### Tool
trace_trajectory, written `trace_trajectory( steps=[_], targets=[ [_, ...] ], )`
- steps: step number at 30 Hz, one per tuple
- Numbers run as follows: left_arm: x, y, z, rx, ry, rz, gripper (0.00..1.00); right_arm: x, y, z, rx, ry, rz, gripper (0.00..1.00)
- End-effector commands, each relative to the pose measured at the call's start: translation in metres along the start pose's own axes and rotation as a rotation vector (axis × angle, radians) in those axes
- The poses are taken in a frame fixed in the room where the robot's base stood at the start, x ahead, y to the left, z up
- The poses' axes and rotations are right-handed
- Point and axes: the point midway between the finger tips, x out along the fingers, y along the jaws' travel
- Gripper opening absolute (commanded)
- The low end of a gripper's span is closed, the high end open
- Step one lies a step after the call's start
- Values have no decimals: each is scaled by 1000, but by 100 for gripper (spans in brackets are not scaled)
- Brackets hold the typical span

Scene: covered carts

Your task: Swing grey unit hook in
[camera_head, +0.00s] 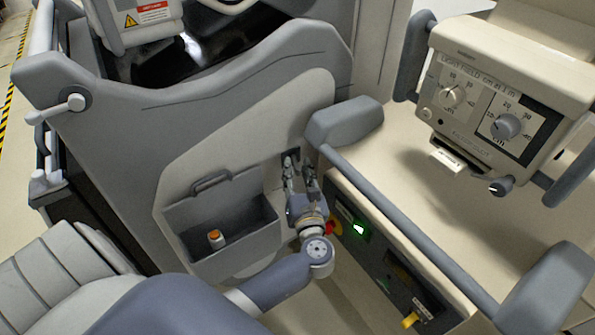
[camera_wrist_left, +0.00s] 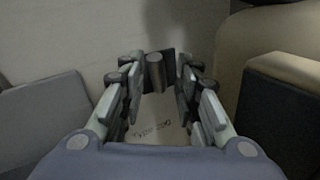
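The grey unit (camera_head: 230,95) stands at the left and centre in the head view, with a large curved side panel. A small dark hook (camera_wrist_left: 155,72) with a short rounded post shows on its pale panel in the left wrist view. In the head view the hook is mostly hidden by my fingers. My left gripper (camera_head: 298,168) reaches up to the panel, fingers apart. In the left wrist view the gripper (camera_wrist_left: 158,80) has one finger on each side of the post, with a gap at the left. I cannot tell whether the right finger touches it. My right gripper is not in view.
A grey bin (camera_head: 245,237) on the panel holds a small orange-capped bottle (camera_head: 216,239). Close on the right is a beige unit with a grey rail (camera_head: 400,230), a green-lit switch (camera_head: 359,229) and a dial box (camera_head: 490,105). The gap around my left gripper is narrow.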

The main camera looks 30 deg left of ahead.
Motion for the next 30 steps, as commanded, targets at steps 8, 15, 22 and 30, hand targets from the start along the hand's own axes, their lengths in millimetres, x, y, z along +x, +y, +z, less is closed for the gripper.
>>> trace_trajectory(
  steps=[8, 15, 22, 30],
  targets=[
    [2, 0, 0, 0, 1, 0, 30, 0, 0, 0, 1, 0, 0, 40],
    [2, 0, 0, 0, 1, 0, 0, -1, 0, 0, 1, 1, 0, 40],
    [2, 0, -1, 2, 1, 0, 0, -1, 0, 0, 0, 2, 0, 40],
    [2, 1, -1, 3, 1, -3, 0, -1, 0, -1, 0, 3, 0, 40]
  ],
)
